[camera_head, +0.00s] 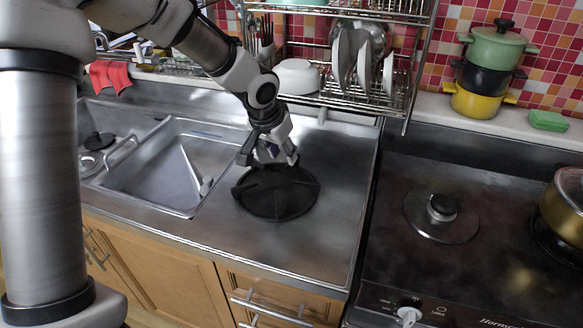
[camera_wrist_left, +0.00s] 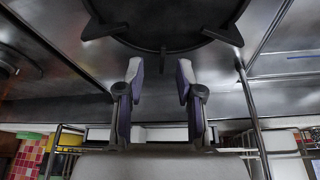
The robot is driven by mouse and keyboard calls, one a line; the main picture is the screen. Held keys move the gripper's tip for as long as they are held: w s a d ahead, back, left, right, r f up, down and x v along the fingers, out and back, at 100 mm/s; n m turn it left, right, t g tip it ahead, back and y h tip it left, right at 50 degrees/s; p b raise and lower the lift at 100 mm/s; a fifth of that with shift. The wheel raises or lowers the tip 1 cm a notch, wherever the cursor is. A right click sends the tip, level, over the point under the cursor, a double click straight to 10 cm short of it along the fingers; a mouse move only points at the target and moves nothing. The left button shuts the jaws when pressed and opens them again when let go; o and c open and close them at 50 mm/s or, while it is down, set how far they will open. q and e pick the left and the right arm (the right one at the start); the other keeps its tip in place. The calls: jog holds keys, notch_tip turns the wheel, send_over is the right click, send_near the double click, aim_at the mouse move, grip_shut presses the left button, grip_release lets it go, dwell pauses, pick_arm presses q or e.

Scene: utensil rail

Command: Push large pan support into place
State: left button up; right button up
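The large pan support (camera_head: 277,196) is a dark round ring with short prongs. It lies on the steel counter between the sink and the hob. My left gripper (camera_head: 268,158) is above its far edge, pointing down. In the left wrist view the two fingers (camera_wrist_left: 160,72) are apart with nothing between them, and the pan support (camera_wrist_left: 165,38) shows beyond their tips. Whether a finger touches it I cannot tell. A bare burner (camera_head: 441,212) with a round plate sits on the hob to the right. My right gripper is not in view.
A steel sink (camera_head: 165,180) lies left of the support. A dish rack (camera_head: 390,102) with plates stands behind my gripper. A yellow pot (camera_head: 566,205) sits on the hob at right. Stacked pots (camera_head: 490,70) stand on the back ledge. The counter right of the support is clear.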

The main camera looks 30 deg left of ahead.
aim_at(286, 167)
pick_arm(q)
jog(key=shift+w+f, duration=0.25)
jog(key=shift+f, duration=0.3)
jog(key=shift+s+f, duration=0.2)
jog(key=shift+f, duration=0.5)
jog(key=x, duration=0.5)
jog(key=shift+w+a, duration=0.15)
jog(key=shift+a, duration=0.05)
jog(key=shift+r, duration=0.3)
jog(key=shift+c, duration=0.7)
grip_shut()
